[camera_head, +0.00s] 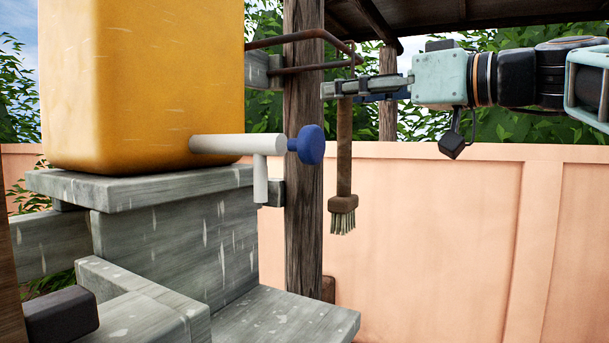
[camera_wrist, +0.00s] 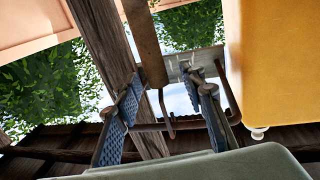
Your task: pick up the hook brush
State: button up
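The hook brush (camera_head: 344,160) hangs upright from a rusty metal bracket, with its brown handle up and its pale bristles down. In the wrist view its handle (camera_wrist: 143,40) runs in from the top edge to between the two fingers. My gripper (camera_head: 333,90) reaches in from the right at the upper part of the handle. The wrist view shows the gripper (camera_wrist: 162,80) open, with visible space on both sides of the handle. The fingers cover a small part of the handle in the head view, and contact is not visible.
A yellow tank (camera_head: 140,80) with a white pipe and blue tap (camera_head: 311,145) stands on a grey stand (camera_head: 180,235).

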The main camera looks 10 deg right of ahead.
jog(key=shift+w+a, duration=0.3)
jog(key=shift+w, duration=0.15)
grip_shut()
jog(key=shift+r, duration=0.1)
